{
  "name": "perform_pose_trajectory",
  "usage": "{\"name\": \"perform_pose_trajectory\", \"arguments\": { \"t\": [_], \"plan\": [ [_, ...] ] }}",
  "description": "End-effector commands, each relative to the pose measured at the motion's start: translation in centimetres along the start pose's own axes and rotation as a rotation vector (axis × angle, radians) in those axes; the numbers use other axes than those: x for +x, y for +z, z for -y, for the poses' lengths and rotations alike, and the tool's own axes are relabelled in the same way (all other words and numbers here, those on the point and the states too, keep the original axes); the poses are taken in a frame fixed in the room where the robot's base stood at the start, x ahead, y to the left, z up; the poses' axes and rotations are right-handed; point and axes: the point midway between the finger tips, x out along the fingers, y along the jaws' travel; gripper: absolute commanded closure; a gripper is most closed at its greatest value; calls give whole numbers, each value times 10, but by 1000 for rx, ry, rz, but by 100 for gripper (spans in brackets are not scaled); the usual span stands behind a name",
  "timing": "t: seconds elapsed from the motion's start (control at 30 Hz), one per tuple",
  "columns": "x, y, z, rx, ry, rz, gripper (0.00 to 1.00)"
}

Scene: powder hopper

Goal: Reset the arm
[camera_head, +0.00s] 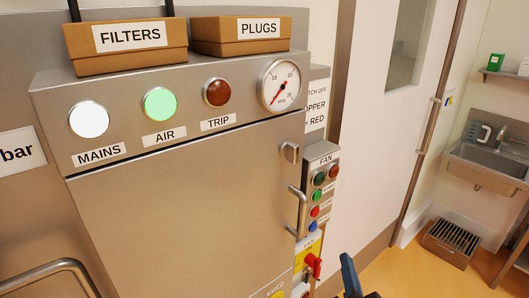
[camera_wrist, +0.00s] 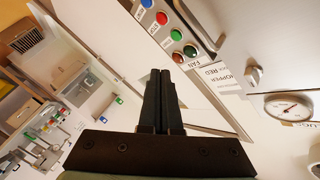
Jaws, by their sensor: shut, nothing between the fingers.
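In the wrist view my gripper (camera_wrist: 160,75) points up the picture, its two dark fingers shut together with nothing between them. Beyond the fingertips is the fan control box (camera_wrist: 195,25), with red, green and blue buttons and lamps; the fingers appear apart from it, though the depth is hard to judge. The same fan box (camera_head: 320,190) stands at the right side of the steel cabinet (camera_head: 190,190) in the head view. A blue-grey piece shows at the bottom edge there; I cannot tell if it is part of my arm.
Below the fan box is a red switch handle (camera_head: 314,266) on a yellow plate. A door handle (camera_head: 299,211) sticks out from the cabinet. Boxes marked FILTERS (camera_head: 125,42) and PLUGS (camera_head: 240,32) stand on top. A door and a sink (camera_head: 490,162) are at right, with open floor before them.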

Motion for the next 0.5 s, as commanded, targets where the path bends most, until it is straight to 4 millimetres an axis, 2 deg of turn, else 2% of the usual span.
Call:
{"name": "perform_pose_trajectory", "arguments": {
  "t": [0.03,0.13,0.27,0.37,0.4,0.5],
  "plan": [
    [3,-8,20,-52,-35,-21,100],
    [5,-25,63,-162,-100,-71,100],
    [-4,-51,132,-321,-198,-169,100],
    [-23,-73,198,-457,-286,-284,100],
    [-36,-82,225,-510,-322,-340,100],
    [-74,-102,285,-620,-396,-487,100]
  ]
}}
